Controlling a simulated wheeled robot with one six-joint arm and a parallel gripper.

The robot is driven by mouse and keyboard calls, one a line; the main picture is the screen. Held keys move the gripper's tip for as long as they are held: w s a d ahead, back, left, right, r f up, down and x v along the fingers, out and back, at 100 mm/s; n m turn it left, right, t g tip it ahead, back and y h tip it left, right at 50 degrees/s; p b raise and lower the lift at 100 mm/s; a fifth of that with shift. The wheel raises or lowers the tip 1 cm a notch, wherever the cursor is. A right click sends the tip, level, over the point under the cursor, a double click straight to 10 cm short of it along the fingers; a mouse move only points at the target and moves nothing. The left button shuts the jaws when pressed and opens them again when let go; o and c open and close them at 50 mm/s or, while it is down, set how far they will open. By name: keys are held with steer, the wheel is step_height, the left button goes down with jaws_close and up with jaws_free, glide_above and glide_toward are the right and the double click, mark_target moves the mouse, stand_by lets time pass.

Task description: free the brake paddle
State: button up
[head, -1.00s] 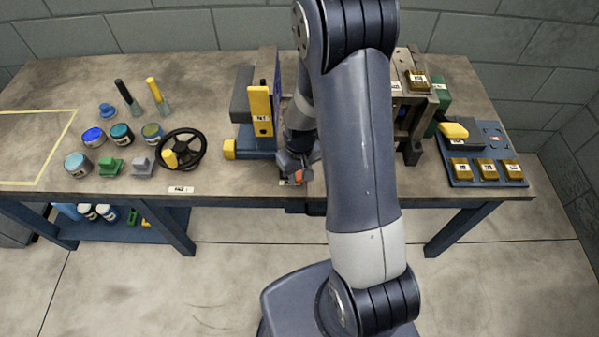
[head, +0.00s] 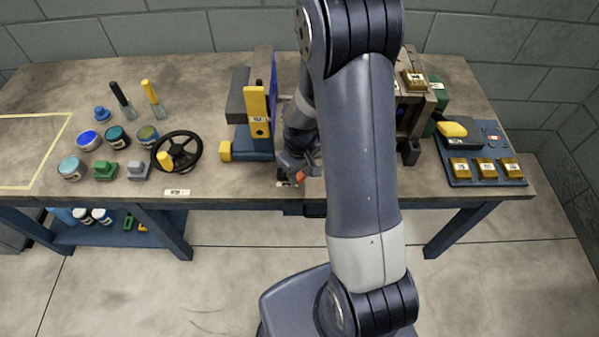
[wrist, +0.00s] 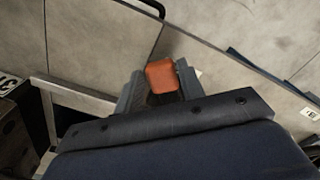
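The orange-red block, which looks like the brake paddle (head: 299,176), sits at the front edge of the bench, just under my gripper (head: 293,178). In the wrist view the paddle (wrist: 162,75) lies between the two grey fingers of my gripper (wrist: 160,85), with no clear gap on either side. The fingers look closed on it. Its lower part and mounting are hidden by the fingers and the wrist. A blue-based fixture with a yellow upright plate (head: 257,112) stands just left of my gripper.
A black handwheel (head: 175,152), pots and stamps stand to the left. A brown metal block assembly (head: 413,100) stands right, behind my arm. A blue panel with several brass blocks (head: 460,182) lies far right. The floor before the bench is clear.

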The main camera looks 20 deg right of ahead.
mark_target(300, 176)
steer(key=o, duration=0.3)
step_height(300, 176, up, 11)
stand_by(0.6)
steer(key=shift+f, duration=0.1)
step_height(300, 176, down, 11)
steer(key=shift+r, duration=0.15)
steer(key=shift+s+a+m+p, duration=0.1)
steer(key=shift+a+m+p, duration=0.2)
steer(key=shift+m, duration=0.3)
steer(key=shift+d, duration=0.1)
stand_by(0.3)
